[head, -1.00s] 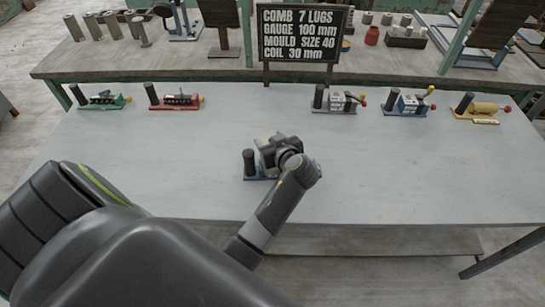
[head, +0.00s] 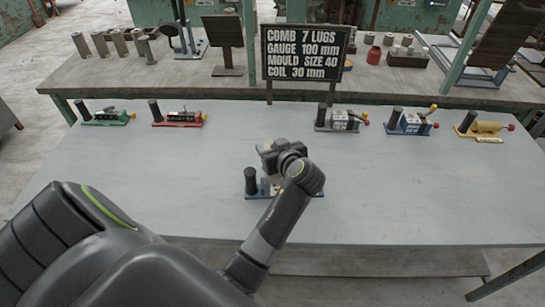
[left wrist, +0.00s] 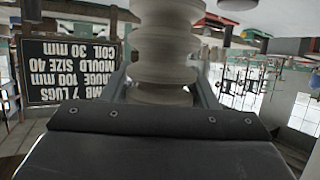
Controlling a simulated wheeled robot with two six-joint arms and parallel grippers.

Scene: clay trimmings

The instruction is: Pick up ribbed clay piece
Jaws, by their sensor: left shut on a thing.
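My left gripper (head: 270,158) is over the middle of the pale table, above a blue-based fixture (head: 264,191) with a black upright post. In the left wrist view the ribbed clay piece (left wrist: 165,55), pale grey-beige with rounded ribs, stands between the fingers of the left gripper (left wrist: 163,85). The gripper is shut on it. In the head view the wrist and arm hide most of the piece and part of the fixture. My right gripper is not in view.
At the table's back edge stand a green fixture (head: 107,117), a red one (head: 178,116), a grey one (head: 341,120), a blue one (head: 411,123) and a yellow one (head: 484,127). A black sign (head: 303,52) stands behind. The table (head: 400,190) is clear around my arm.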

